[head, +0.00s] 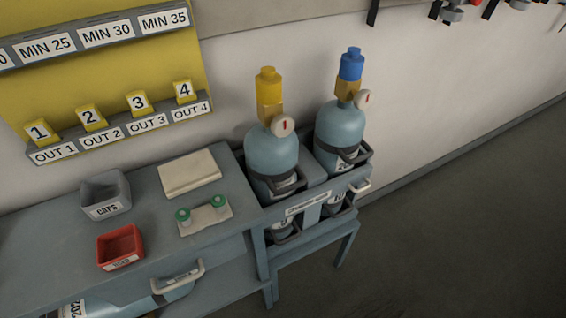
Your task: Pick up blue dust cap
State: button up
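The blue dust cap (351,64) sits on top of the valve of the right-hand cylinder (338,127), upright in the rack. A yellow cap (268,82) sits on the valve of the left-hand cylinder (272,155). Each of these two valves has a round gauge on its right side. My gripper does not show in the head view.
A bench (75,240) at left bears a grey CAPS box (106,194), a red box (120,246), a pale pad (189,172) and a small plate with green-topped pieces (205,216). A yellow tag board (100,60) is behind. Open floor (450,240) lies at right.

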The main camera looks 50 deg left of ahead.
aim_at(351, 66)
jog(key=u, duration=1.35)
